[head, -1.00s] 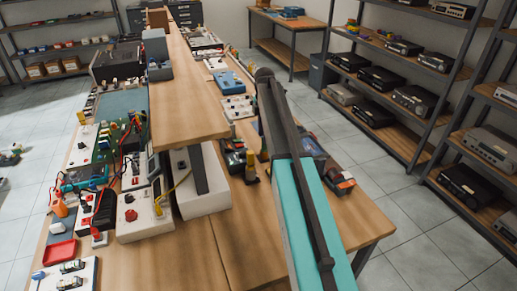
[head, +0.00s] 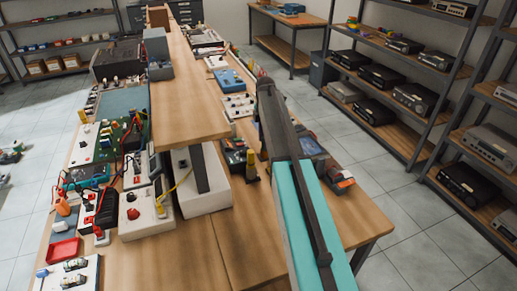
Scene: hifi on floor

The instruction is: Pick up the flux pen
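I cannot pick out the flux pen for certain. A small upright black and yellow item (head: 251,166) stands on the bench right of the raised shelf, but it is too small to name. My own arm, a dark bar along a teal and white body, rises from the bottom right of the middle and covers part of the bench. I see no gripper fingers in the head view, so whether they are open or shut does not show.
The wooden bench (head: 185,255) carries a raised wooden shelf (head: 185,105). Crowded instruments stand on its left, including a red tray (head: 64,249) and a white box (head: 205,190). An orange and dark device (head: 339,178) lies near the right edge. Open floor (head: 420,235) separates bench and racks.

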